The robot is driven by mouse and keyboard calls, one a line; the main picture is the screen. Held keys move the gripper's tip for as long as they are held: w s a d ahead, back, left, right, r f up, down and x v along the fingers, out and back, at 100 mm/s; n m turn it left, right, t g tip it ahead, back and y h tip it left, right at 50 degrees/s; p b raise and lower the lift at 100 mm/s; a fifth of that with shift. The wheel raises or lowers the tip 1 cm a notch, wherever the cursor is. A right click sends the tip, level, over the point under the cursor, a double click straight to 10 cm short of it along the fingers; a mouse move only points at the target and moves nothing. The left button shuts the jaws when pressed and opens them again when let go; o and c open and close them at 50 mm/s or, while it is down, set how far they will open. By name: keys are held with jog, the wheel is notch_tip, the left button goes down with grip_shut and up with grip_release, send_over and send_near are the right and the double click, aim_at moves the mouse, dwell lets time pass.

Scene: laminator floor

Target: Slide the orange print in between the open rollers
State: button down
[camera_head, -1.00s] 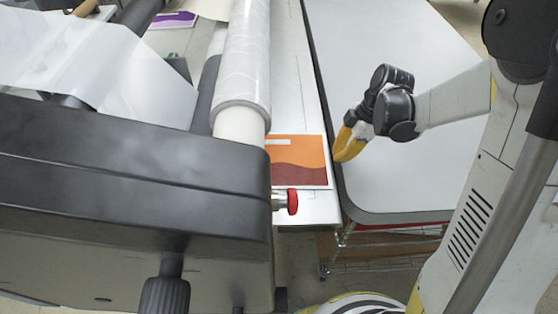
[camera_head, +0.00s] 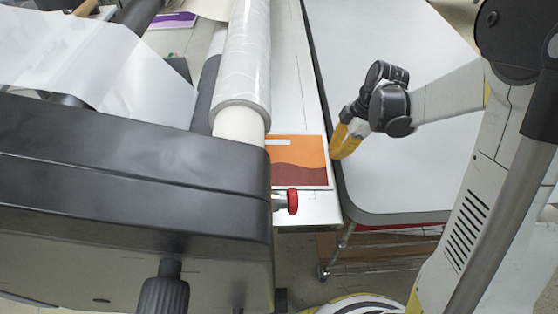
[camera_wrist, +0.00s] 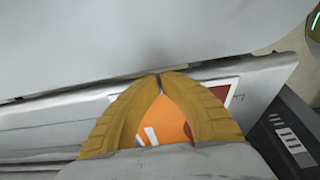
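The orange print (camera_head: 298,158), with a dark red lower part, lies flat on the white feed table (camera_head: 300,92) in the head view. Its left side meets the black laminator housing (camera_head: 130,165). My gripper (camera_head: 337,156) has yellow fingers and is at the print's right edge. In the wrist view the fingertips (camera_wrist: 162,77) come together with nothing visible between them, and the print (camera_wrist: 168,122) shows between the finger bodies. A dark roller (camera_head: 207,90) shows beside the clear film roll (camera_head: 246,60). The gap between the rollers is hidden.
A red knob (camera_head: 292,201) sticks out below the print. A grey-topped table (camera_head: 400,170) with a dark edge stands to the right, its top mostly clear. A purple print (camera_head: 173,20) lies at the back. A black knob (camera_head: 164,292) hangs at the housing's front.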

aim_at(310, 155)
jog(key=shift+a+b, duration=0.35)
jog(key=shift+a, duration=3.5)
dwell(0.6)
jog(key=shift+d, duration=0.6)
dwell(0.4)
jog(key=shift+p+v, duration=2)
jog(key=shift+v, duration=1.15)
jog(key=shift+d, duration=0.1)
